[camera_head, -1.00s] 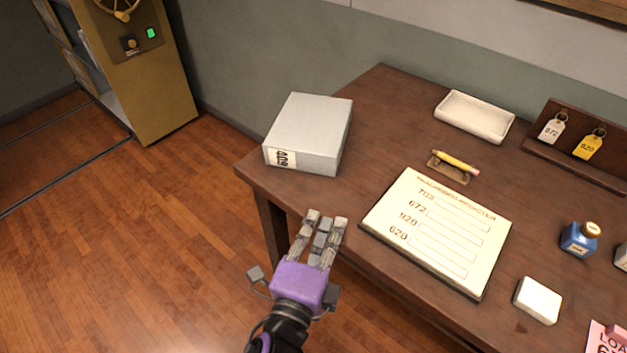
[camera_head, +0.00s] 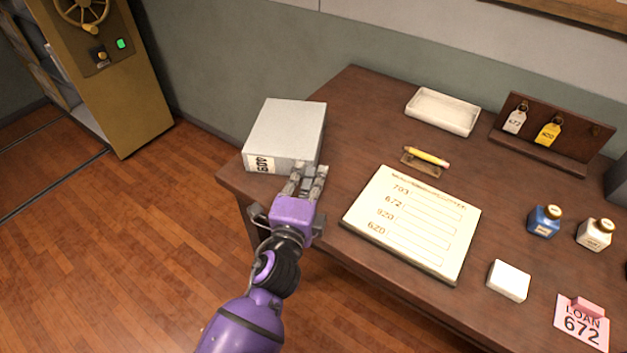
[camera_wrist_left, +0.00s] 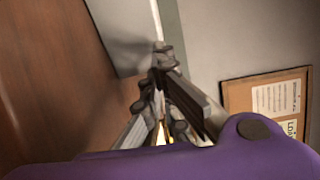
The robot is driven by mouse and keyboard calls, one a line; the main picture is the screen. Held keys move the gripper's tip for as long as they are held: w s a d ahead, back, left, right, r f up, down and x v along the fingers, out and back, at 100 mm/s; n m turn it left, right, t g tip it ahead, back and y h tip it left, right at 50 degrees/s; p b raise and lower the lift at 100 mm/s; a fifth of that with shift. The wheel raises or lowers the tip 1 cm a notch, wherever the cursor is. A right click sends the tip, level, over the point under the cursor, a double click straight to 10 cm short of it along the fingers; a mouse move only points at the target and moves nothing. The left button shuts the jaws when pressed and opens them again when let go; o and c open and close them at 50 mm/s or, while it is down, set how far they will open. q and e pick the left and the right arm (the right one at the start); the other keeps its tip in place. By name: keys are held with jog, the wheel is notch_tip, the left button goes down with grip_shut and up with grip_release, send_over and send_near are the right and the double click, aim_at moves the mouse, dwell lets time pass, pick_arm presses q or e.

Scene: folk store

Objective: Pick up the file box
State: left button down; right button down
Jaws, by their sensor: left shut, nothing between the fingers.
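The file box (camera_head: 287,130) is a grey-white box with a numbered label on its front. It lies at the left end of the dark wooden desk. My left gripper (camera_head: 306,172), purple with grey fingers, is at the box's front right corner. Its fingers are shut with nothing between them, and they hide a little of the box's front. I cannot tell whether they touch it. In the left wrist view the shut fingers (camera_wrist_left: 160,60) point at a grey surface that looks like the box (camera_wrist_left: 125,35). My right gripper is not in view.
On the desk (camera_head: 360,110) are a form board (camera_head: 412,222), a pencil on a holder (camera_head: 426,157), a white tray (camera_head: 443,111), a key rack (camera_head: 545,140), ink bottles (camera_head: 544,221), a white block (camera_head: 508,281) and a pink loan card (camera_head: 582,322). A brass cabinet (camera_head: 115,85) stands left.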

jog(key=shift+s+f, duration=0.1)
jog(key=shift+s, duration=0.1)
pick_arm(q)
jog(key=shift+w+a, duration=0.5)
jog(key=shift+w, duration=0.35)
jog(key=shift+f, duration=0.1)
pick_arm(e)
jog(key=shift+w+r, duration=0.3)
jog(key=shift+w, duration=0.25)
pick_arm(q)
jog(key=shift+s, duration=0.1)
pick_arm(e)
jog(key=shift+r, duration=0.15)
